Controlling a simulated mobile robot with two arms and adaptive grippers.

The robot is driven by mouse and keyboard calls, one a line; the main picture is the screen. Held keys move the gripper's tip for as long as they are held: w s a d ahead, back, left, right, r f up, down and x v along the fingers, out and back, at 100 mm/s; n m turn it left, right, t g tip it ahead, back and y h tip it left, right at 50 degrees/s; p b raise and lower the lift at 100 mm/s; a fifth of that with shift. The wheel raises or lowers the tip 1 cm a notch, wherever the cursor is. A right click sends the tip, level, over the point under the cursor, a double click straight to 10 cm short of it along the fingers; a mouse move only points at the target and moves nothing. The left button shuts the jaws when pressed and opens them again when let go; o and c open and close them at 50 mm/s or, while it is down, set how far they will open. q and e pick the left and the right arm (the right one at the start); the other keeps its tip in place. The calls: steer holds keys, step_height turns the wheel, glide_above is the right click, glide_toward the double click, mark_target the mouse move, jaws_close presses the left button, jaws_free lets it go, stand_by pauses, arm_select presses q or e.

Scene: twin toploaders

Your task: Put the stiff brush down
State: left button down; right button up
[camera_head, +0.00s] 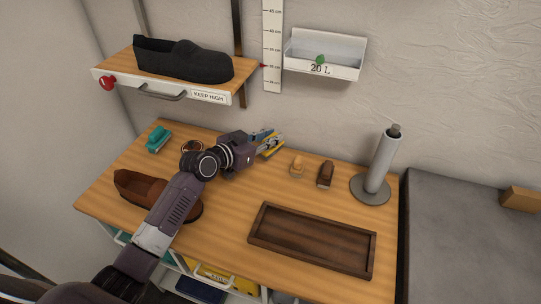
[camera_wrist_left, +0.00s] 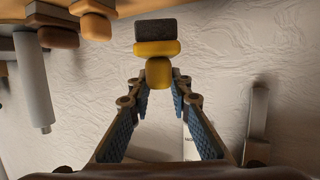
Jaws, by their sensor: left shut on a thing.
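My left gripper (camera_head: 266,140) reaches in from the left over the back of the wooden workbench (camera_head: 225,215). It is shut on the stiff brush, whose yellow body (camera_head: 271,147) shows at the fingertips. In the left wrist view, the brush (camera_wrist_left: 157,48) has a rounded yellow grip between the fingertips and a dark bristle block on its far side. The left gripper's blue-padded fingers (camera_wrist_left: 158,88) close in on the grip. The brush appears held above the bench, but the exact gap cannot be told. My right gripper is not in view.
A dark tray (camera_head: 258,237) lies empty at front right. Two small brushes, tan (camera_head: 297,166) and brown (camera_head: 325,174), stand near a grey post (camera_head: 381,165). A brown shoe (camera_head: 136,186) and a teal brush (camera_head: 157,139) lie left. A shelf (camera_head: 133,83) holds a black shoe (camera_head: 181,61).

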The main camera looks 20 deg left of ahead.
mark_target(271, 152)
arm_select(q)
steer(key=shift+f, duration=1.05)
step_height(271, 152, down, 4)
steer(key=shift+r, duration=0.1)
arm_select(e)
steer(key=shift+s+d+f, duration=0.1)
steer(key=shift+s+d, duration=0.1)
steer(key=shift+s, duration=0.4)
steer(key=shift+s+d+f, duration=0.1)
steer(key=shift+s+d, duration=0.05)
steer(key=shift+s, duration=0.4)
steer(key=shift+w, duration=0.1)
arm_select(q)
steer(key=shift+f+b, duration=0.2)
steer(key=shift+b, duration=0.1)
steer(key=c, duration=1.8)
jaws_free()
steer(key=shift+o, duration=0.2)
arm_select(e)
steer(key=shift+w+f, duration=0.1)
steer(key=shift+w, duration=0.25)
arm_select(q)
steer(key=shift+r, duration=0.1)
